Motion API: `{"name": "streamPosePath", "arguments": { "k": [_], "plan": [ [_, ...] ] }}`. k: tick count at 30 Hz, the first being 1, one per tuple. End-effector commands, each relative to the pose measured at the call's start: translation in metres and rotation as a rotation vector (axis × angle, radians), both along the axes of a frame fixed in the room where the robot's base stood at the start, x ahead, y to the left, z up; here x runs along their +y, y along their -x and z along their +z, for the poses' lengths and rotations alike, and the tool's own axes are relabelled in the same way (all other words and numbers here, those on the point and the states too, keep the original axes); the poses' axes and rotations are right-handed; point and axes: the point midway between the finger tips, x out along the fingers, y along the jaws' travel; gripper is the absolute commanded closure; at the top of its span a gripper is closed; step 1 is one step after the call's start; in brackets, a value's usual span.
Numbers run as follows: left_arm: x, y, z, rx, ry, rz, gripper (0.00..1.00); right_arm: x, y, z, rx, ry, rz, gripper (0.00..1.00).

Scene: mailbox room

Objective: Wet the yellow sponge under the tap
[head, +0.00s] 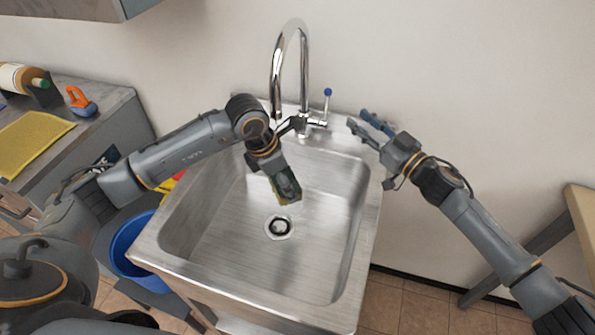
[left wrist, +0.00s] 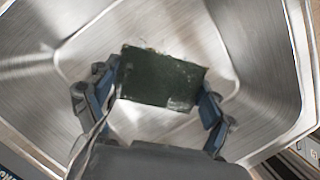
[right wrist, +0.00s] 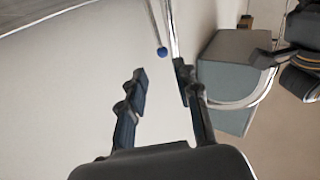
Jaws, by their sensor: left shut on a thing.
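The sponge (head: 288,199), a dark green face with a little yellow showing, is held over the sink basin (head: 215,240). My left gripper (head: 284,182) is shut on it; in the left wrist view the sponge (left wrist: 162,78) sits between both fingers. The chrome tap (head: 304,70) arches behind the basin, and the left forearm covers the area just below its spout end. No water stream shows. The tap lever has a blue knob (head: 328,92). My right gripper (head: 359,119) is open and empty, right of the lever; the knob (right wrist: 162,51) shows beyond its fingertips in the right wrist view.
A counter (head: 105,105) at the left holds a yellow cloth (head: 33,140), an orange-and-blue item (head: 80,100) and a bottle. A blue bucket (head: 130,262) stands on the floor left of the sink. A table edge (head: 580,215) is at the right. The basin has free room.

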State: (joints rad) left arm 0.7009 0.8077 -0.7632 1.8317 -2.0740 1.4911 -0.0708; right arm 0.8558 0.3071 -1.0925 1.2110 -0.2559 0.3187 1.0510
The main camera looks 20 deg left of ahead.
Motion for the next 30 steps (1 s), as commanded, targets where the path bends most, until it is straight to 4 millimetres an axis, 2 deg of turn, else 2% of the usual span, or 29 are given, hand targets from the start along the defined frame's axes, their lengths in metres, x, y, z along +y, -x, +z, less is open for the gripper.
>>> {"name": "streamPosePath", "arguments": {
  "k": [4,5,9,14,19,24,30],
  "plan": [
    [0.0,0.0,0.0,0.0,0.0,0.0,0.43,0.0,0.0,0.0,0.0,0.0,0.0,0.68],
    [0.0,0.0,0.0,0.0,0.0,0.0,0.43,0.0,0.0,0.0,0.0,0.0,0.0,0.72],
    [0.0,0.0,0.0,0.0,0.0,0.0,0.43,0.004,0.004,-0.007,-0.037,0.045,-0.011,1.0],
    [0.0,0.0,0.0,0.0,0.0,0.0,0.43,0.02,0.02,-0.033,-0.236,0.268,-0.071,1.0],
    [0.0,0.0,0.0,0.0,0.0,0.0,0.43,0.034,0.045,-0.054,-0.602,0.597,-0.179,1.0],
    [0.0,0.0,0.0,0.0,0.0,0.0,0.43,0.039,0.07,-0.047,-0.936,0.848,-0.307,1.0],
    [0.0,0.0,0.0,0.0,0.0,0.0,0.43,0.038,0.09,-0.031,-1.149,0.999,-0.422,1.0]
  ]
}}
